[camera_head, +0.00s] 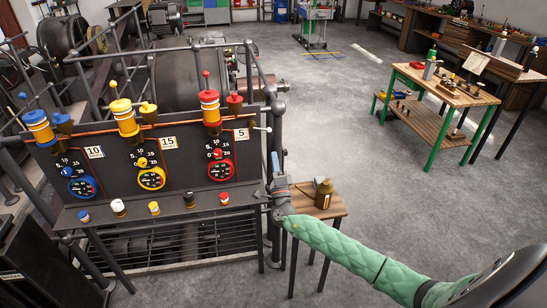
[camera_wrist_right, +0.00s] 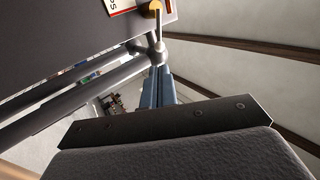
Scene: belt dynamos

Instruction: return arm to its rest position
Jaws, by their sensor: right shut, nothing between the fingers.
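My right arm (camera_head: 335,243), in a green quilted sleeve, reaches in from the lower right. Its gripper (camera_head: 276,160) points upward beside the right end of the dark control panel (camera_head: 190,160). The gripper is shut and empty, and its blue-grey fingers also show in the right wrist view (camera_wrist_right: 158,88). A short lever (camera_head: 262,128) sticks out at the panel's right edge, just above the fingertips. In the right wrist view the lever (camera_wrist_right: 158,22) appears beyond the fingers; I cannot tell whether they touch. My left gripper is not in view.
The panel carries blue, yellow and red dials and a row of knobs. A small wooden stool (camera_head: 325,204) with a brown bottle (camera_head: 323,194) stands close to my right gripper. A green-legged workbench (camera_head: 440,90) is at the right. Floor between is clear.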

